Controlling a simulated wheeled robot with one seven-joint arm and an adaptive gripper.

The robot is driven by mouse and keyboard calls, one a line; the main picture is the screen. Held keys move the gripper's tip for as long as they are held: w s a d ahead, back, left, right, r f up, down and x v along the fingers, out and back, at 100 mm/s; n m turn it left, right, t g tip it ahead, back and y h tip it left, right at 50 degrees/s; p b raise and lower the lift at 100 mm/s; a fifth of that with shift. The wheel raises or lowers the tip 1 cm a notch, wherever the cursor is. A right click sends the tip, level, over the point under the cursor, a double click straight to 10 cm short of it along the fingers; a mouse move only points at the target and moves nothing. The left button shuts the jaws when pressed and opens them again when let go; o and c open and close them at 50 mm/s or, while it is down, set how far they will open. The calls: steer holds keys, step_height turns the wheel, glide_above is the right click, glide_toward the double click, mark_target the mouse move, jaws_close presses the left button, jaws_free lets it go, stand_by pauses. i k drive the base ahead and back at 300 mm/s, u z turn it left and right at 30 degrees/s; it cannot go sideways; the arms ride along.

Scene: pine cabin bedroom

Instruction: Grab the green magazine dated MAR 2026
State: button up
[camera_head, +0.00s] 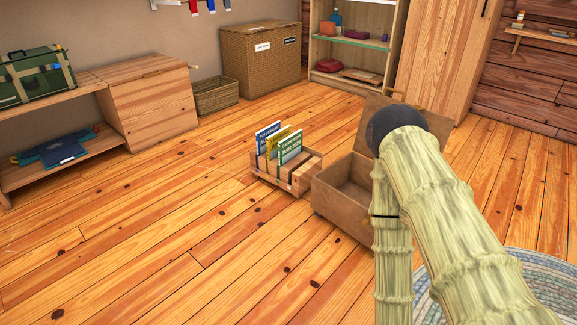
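A green magazine (289,149) stands upright in a small wooden rack (300,181) on the floor near the middle of the view. Its top edge has white print that appears to read MAR 2026. A yellow magazine (271,146) and a blue magazine (264,132) stand behind and to the left of it in the same rack. The lower parts of the magazines are hidden by the rack. My gripper is not in view. My arm fills the right side and bends at a dark joint.
An open brown wooden chest (342,187) stands just right of the rack, partly behind my arm. A low pine bench (86,157) is at the left. A wicker hamper (259,60) and an open shelf (345,56) stand at the back. The floor left of and before the rack is clear.

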mark_target(291, 146)
steer(key=z, duration=0.8)
steer(key=i, duration=1.05)
steer(key=u, duration=0.5)
steer(key=i, duration=0.6)
steer(key=u, duration=0.65)
